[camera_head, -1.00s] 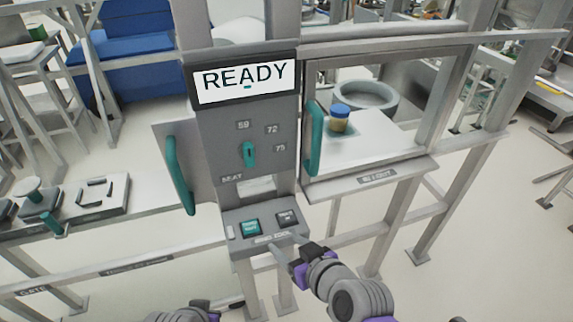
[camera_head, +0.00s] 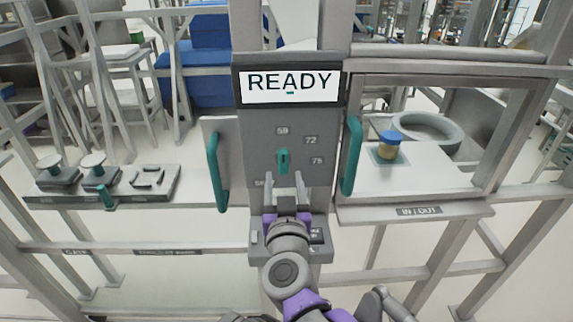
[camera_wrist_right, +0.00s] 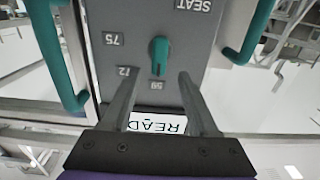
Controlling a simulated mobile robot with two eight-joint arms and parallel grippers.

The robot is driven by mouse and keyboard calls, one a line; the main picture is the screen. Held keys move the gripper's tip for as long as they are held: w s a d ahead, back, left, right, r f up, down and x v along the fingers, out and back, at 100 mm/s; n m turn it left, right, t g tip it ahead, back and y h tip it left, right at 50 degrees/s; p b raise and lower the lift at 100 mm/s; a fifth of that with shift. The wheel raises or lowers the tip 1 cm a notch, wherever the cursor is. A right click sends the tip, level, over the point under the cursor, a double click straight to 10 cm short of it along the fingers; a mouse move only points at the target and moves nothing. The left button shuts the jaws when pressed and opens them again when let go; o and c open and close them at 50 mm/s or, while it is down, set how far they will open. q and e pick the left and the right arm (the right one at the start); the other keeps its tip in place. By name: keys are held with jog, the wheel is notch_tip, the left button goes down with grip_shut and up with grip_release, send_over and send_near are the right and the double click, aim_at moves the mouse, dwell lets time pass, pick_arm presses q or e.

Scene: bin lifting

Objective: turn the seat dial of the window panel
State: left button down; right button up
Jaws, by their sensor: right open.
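The window panel (camera_head: 255,130) is a grey upright column with a "READY" screen (camera_head: 290,87) on top. The teal seat dial (camera_head: 283,161) sits on its face with marks 59, 72 and 75 around it. In the right wrist view the dial (camera_wrist_right: 158,56) appears upside down, its pointer towards 59. My right gripper (camera_head: 284,183) is open and empty, its two fingers pointing at the panel just below the dial. In the wrist view the right gripper (camera_wrist_right: 155,80) has the dial near the gap between its fingertips; I see no contact. My left gripper is not clearly visible.
Teal handles stand left (camera_head: 216,172) and right (camera_head: 351,156) of the panel. A jar with a blue lid (camera_head: 389,146) stands on the shelf at the right. A tray with knobs (camera_head: 140,183) is at the left. A button box (camera_head: 257,250) lies below, partly hidden by my arm.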

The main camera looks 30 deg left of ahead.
aim_at(283, 163)
jog(key=x, duration=0.6)
jog(key=shift+c, duration=0.3)
grip_shut()
